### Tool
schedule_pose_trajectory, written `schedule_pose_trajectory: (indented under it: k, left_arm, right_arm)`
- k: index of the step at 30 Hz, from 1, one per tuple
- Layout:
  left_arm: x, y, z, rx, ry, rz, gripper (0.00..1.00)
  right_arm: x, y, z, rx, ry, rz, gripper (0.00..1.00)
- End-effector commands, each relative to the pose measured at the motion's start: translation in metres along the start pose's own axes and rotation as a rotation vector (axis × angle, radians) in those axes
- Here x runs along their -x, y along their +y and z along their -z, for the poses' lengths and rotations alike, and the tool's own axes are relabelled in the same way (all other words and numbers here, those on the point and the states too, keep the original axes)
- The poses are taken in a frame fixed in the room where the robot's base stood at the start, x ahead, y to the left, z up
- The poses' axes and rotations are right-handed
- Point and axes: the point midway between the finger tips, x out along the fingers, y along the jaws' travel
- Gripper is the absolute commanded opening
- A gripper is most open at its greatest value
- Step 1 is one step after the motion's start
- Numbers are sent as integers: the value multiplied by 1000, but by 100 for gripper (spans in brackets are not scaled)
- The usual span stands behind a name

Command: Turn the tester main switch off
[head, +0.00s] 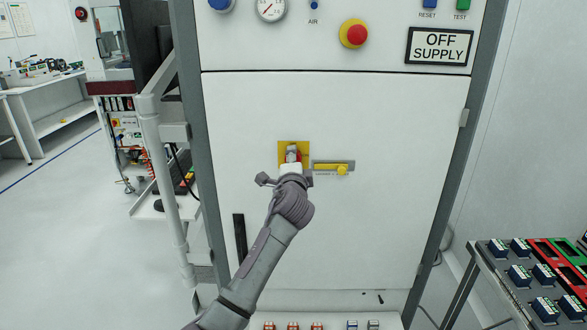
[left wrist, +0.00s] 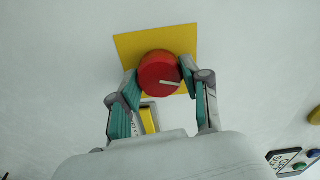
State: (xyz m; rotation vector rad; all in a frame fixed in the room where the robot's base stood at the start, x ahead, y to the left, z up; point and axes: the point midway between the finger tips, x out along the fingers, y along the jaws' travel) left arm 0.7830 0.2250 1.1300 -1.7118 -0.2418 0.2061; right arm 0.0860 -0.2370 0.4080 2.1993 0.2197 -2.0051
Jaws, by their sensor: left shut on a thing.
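The main switch is a round red knob (left wrist: 159,73) with a white pointer line, mounted on a yellow square plate (left wrist: 128,48) on the white cabinet door. In the left wrist view the pointer line points right. My left gripper (left wrist: 160,78) has its two fingers closed on opposite sides of the knob. In the head view the yellow plate (head: 284,147) shows behind my left gripper (head: 292,163), which hides much of the knob. My right gripper is in neither view.
A latch strip with a yellow knob (head: 341,169) sits just right of the switch. Above are a red emergency button (head: 356,34) and an "OFF SUPPLY" sign (head: 439,46). A dark door handle (head: 240,238) is lower left. A rack of trays (head: 535,275) stands at the right.

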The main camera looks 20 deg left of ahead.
Motion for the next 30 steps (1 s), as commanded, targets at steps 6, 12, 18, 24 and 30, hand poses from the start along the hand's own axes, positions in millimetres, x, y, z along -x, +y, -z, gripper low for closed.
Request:
schedule_pose_trajectory:
  k: [6, 12, 18, 24, 30]
  left_arm:
    - [0, 3, 0, 164, 0, -2, 12]
    - [0, 2, 0, 264, -1, -2, 12]
    - [0, 2, 0, 317, -1, -2, 12]
    - [0, 1, 0, 334, -1, -3, 12]
    - [0, 1, 0, 335, -1, -3, 12]
  right_arm:
    - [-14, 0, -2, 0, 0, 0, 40]
    - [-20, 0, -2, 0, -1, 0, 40]
    - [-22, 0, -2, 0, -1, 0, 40]
    - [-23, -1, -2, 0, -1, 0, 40]
    - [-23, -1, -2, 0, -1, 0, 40]
